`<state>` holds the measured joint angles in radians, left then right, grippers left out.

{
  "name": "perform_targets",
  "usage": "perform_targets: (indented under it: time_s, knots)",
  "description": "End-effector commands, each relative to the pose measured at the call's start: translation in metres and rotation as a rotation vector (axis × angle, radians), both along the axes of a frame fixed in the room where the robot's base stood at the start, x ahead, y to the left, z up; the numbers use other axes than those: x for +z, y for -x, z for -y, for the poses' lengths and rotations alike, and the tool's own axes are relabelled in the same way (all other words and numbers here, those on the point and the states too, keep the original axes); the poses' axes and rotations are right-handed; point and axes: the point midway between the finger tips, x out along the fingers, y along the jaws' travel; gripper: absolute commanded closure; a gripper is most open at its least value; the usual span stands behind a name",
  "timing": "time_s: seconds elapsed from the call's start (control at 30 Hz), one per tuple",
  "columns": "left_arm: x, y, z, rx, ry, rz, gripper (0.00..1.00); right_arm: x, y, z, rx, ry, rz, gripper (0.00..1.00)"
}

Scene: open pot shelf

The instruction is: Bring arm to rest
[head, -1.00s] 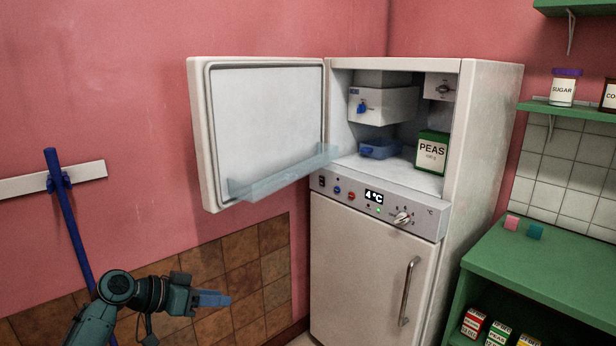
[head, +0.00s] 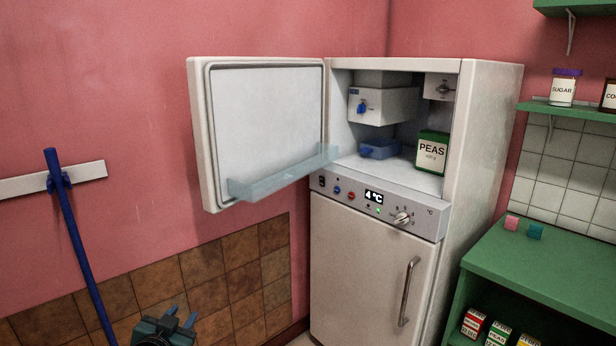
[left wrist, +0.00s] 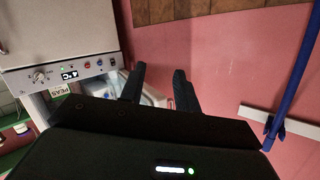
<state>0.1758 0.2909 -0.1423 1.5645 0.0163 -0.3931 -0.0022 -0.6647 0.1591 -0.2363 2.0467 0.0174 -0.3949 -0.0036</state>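My left gripper (head: 181,316) is low in the head view, in front of the brown wall tiles and left of the fridge. In the left wrist view its two dark fingers (left wrist: 159,80) stand apart with nothing between them, so it is open and empty. My right gripper is in neither view now.
The fridge (head: 365,270) has its upper door (head: 265,110) swung open to the left, with a clear door shelf (head: 285,177). A PEAS box (head: 432,153) stands inside. A green counter (head: 550,265) is at right.

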Motion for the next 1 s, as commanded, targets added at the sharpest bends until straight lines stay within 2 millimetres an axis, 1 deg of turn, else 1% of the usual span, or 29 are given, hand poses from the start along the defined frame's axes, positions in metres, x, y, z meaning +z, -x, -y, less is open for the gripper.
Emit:
perform_targets:
  time_s: [0.03,0.07,0.1,0.17,0.2,0.27,0.3,0.4,0.5,0.6,0.7,0.9,1.0]
  knots:
    - [-0.026,0.027,0.016,-0.024,0.017,-0.044,0.68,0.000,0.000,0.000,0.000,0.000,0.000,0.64]
    - [-0.039,0.043,0.025,-0.036,0.027,-0.066,0.68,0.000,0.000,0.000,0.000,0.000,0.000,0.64]
    - [-0.055,0.065,0.037,-0.053,0.044,-0.097,0.68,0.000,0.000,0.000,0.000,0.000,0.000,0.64]
    - [-0.077,0.102,0.056,-0.077,0.070,-0.146,0.68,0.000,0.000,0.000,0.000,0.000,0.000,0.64]
    - [-0.089,0.127,0.068,-0.092,0.092,-0.178,0.68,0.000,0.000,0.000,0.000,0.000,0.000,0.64]
    - [-0.104,0.165,0.084,-0.109,0.124,-0.225,0.68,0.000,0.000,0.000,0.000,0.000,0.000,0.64]
    - [-0.111,0.189,0.094,-0.118,0.146,-0.254,0.68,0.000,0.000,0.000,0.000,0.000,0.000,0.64]
    - [-0.121,0.240,0.113,-0.131,0.195,-0.318,0.68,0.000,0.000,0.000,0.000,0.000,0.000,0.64]
    - [-0.123,0.275,0.125,-0.135,0.232,-0.360,0.68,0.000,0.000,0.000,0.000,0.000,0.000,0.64]
    - [-0.123,0.294,0.132,-0.137,0.253,-0.385,0.68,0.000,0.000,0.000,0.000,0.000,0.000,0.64]
    - [-0.123,0.301,0.134,-0.137,0.261,-0.394,0.68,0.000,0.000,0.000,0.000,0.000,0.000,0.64]
    - [-0.123,0.301,0.134,-0.137,0.261,-0.394,0.68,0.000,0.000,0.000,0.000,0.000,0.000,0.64]
    - [-0.123,0.301,0.134,-0.137,0.261,-0.394,0.75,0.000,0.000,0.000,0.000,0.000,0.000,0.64]
